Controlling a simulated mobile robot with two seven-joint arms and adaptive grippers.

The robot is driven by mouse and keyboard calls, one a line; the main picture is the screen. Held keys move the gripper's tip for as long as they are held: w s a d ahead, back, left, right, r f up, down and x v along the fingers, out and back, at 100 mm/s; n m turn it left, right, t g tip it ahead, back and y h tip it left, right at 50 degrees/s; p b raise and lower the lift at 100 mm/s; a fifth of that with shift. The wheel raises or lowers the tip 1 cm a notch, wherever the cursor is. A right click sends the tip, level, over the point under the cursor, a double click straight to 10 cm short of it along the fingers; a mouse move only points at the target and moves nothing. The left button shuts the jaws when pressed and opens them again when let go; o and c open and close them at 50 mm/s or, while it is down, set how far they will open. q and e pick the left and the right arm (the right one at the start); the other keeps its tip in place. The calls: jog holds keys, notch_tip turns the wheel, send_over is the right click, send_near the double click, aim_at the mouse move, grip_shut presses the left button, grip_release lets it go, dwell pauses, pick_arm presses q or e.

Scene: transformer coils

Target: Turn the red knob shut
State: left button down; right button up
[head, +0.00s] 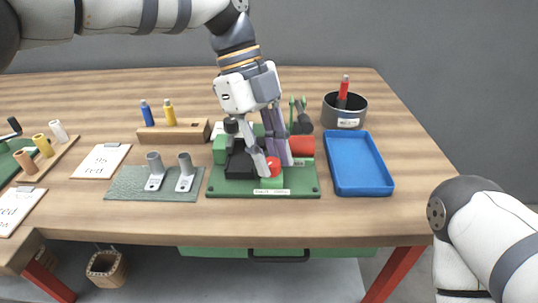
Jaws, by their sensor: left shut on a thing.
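The red knob (274,167) sits low at the front of a device on a green base board (300,190), with a green part just under it. My left gripper (271,162) reaches down from above. Its fingers come to the knob from the left and from behind, and it is shut on the knob. The fingers hide part of the knob and of the device behind it. A black block (239,164) stands on the board left of the knob, and a red cylinder (302,146) lies behind it to the right. My right gripper is out of the picture; only my right arm shows at the lower right.
A blue tray (332,175) lies right of the board, with a dark pot (359,111) behind it. A green mat (125,184) with two grey metal fittings lies left. A wooden block (158,137) with blue and yellow pegs stands behind the mat. The far right table edge is clear.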

pick_arm(q)
jog(key=shift+f+m+y, duration=0.1)
jog(key=shift+m+y, duration=0.2)
jog(key=shift+m, duration=0.3)
jog(key=c, duration=1.3)
grip_release()
jog(key=shift+c, duration=0.2)
